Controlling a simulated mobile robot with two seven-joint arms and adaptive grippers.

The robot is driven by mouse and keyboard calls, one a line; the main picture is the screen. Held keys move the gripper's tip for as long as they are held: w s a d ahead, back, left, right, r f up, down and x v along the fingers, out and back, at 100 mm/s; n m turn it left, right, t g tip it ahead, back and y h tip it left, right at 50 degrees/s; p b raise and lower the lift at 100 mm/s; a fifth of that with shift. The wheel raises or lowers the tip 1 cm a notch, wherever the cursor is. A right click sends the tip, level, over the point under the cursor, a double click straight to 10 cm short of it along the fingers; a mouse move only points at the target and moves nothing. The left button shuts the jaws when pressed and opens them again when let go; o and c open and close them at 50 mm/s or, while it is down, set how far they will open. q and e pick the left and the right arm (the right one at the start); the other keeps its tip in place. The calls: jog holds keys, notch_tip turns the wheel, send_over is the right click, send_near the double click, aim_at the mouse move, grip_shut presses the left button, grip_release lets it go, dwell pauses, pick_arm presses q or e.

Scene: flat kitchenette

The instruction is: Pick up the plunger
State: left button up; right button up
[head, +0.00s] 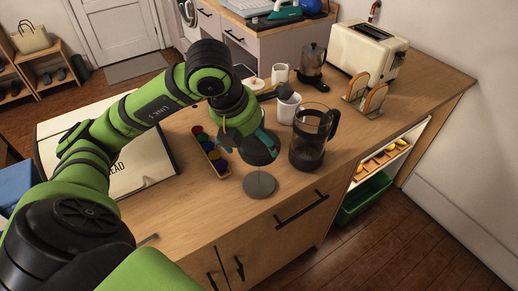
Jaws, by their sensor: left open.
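The plunger (259,184) stands near the front edge of the wooden counter, its flat grey round disc at the bottom and a thin rod rising from it. My left gripper (262,147) is right above it, pointing down at its upper part. A dark grey rounded piece shows at the gripper, and I cannot tell clearly where the plunger's top ends and the gripper begins. The gripper is open; contact with the plunger cannot be made out. The glass press jug (306,150) with a dark handle stands just to the right. My right gripper is not in view.
A tray of coloured capsules (211,154) lies left of the plunger. A cream bread box (140,165) is further left. White mugs (287,108), a moka pot (312,65), toast in a rack (374,100) and a toaster (367,52) stand behind and right.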

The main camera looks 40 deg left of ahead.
pick_arm(q)
jog(key=x, duration=0.3)
jog(key=shift+w+f+p, duration=0.2)
jog(key=shift+f+p, duration=0.05)
jog(key=shift+p, duration=0.1)
jog(key=c, duration=0.9)
jog(key=shift+r, duration=0.1)
